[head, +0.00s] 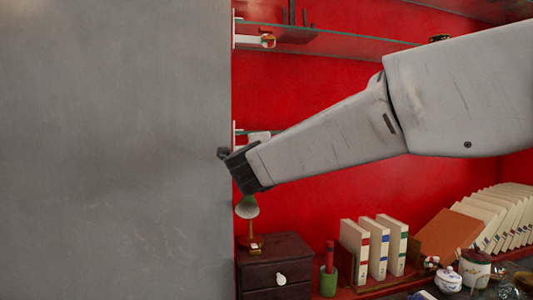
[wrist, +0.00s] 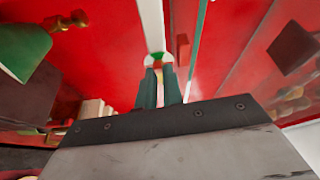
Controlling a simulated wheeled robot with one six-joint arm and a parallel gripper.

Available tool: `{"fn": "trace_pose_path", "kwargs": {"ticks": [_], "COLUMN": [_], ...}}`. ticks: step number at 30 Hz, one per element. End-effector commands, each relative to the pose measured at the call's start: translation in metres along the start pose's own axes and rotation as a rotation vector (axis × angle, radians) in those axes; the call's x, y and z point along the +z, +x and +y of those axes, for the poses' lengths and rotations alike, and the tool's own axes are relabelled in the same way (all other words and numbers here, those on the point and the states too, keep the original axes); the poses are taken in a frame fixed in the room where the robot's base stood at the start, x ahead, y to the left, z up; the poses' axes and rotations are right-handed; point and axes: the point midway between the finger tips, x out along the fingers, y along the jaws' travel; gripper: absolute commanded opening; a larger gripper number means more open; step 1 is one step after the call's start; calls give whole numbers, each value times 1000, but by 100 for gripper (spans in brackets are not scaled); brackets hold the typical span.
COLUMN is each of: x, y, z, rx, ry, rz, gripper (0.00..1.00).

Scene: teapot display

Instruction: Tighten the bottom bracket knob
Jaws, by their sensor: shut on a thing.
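The bottom bracket knob (wrist: 158,58), a round piece in green, white and red, is between my fingertips in the wrist view. My gripper (wrist: 159,72) is shut on it, and the fingers cover its lower part. In the head view my gripper (head: 224,154) is at the lower white bracket (head: 258,137), and the knob there is hidden behind it. The upper bracket knob (head: 267,41) sits under the upper glass shelf (head: 335,40), apart from my gripper.
A grey wall (head: 115,150) fills the left, close to my gripper. Below are a green-shaded lamp (head: 247,207), a dark drawer box (head: 275,268), a green cup (head: 328,281) and several upright books (head: 378,248). A white lidded pot (head: 447,280) stands at the lower right.

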Motion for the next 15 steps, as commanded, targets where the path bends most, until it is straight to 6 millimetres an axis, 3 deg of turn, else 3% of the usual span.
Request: {"fn": "trace_pose_path", "kwargs": {"ticks": [15], "x": [-1], "y": [1], "z": [-4], "rx": [7], "ry": [34], "rz": [2], "gripper": [0]}}
